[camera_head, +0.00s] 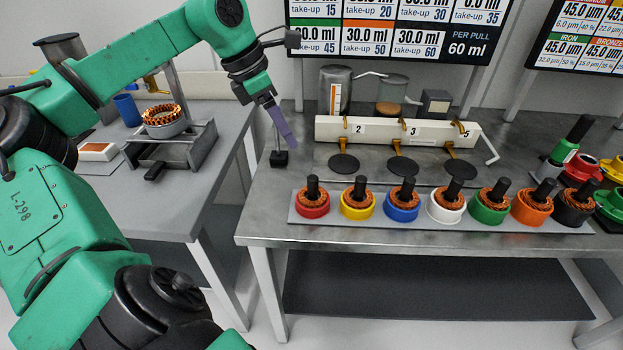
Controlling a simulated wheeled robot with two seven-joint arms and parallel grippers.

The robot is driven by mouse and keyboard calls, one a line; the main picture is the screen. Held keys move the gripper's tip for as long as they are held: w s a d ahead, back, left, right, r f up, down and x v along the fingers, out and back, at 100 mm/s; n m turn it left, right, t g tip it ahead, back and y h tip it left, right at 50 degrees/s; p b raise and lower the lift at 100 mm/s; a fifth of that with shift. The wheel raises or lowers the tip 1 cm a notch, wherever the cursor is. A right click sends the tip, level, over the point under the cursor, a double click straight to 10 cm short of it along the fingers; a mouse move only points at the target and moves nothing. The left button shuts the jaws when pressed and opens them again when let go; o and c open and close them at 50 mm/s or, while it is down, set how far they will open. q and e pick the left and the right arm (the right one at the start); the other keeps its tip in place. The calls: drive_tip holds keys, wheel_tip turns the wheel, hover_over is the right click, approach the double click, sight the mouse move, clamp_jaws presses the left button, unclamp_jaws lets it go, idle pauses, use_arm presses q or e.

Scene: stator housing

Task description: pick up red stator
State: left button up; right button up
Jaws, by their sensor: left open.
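The red stator (312,211) is a red ring with copper windings and a black post standing up in its middle. It stands at the left end of a row of coloured stators on the metal table. My left gripper (284,132) hangs above the table's back left part, behind and a little left of the red stator and apart from it. It is open; its purple-grey fingers are seen from the side, and nothing shows between them. My right gripper is not in view.
Yellow (357,210), blue (402,212), white, green, orange and black stators continue the row on a grey strip. A white dispenser (385,131) is behind the row. The left table holds a fixture with a copper stator (163,121).

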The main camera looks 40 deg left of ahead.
use_arm(q)
drive_tip(key=p, duration=0.1)
approach(313, 177)
wheel_tip(313, 177, down, 2)
drive_tip(key=x, duration=0.1)
drive_tip(key=p+x, duration=0.1)
drive_tip(key=x, duration=0.1)
drive_tip(key=shift+w+f, duration=0.15)
drive_tip(key=shift+w, duration=0.35)
drive_tip(key=p+x, duration=0.1)
drive_tip(key=x, duration=0.1)
drive_tip(key=p+x, duration=0.1)
drive_tip(key=shift+d+f, duration=0.35)
drive_tip(key=shift+d, duration=0.1)
drive_tip(key=shift+w+f, duration=0.15)
drive_tip(key=shift+f, duration=0.4)
drive_tip(key=shift+r, duration=0.1)
clamp_jaws()
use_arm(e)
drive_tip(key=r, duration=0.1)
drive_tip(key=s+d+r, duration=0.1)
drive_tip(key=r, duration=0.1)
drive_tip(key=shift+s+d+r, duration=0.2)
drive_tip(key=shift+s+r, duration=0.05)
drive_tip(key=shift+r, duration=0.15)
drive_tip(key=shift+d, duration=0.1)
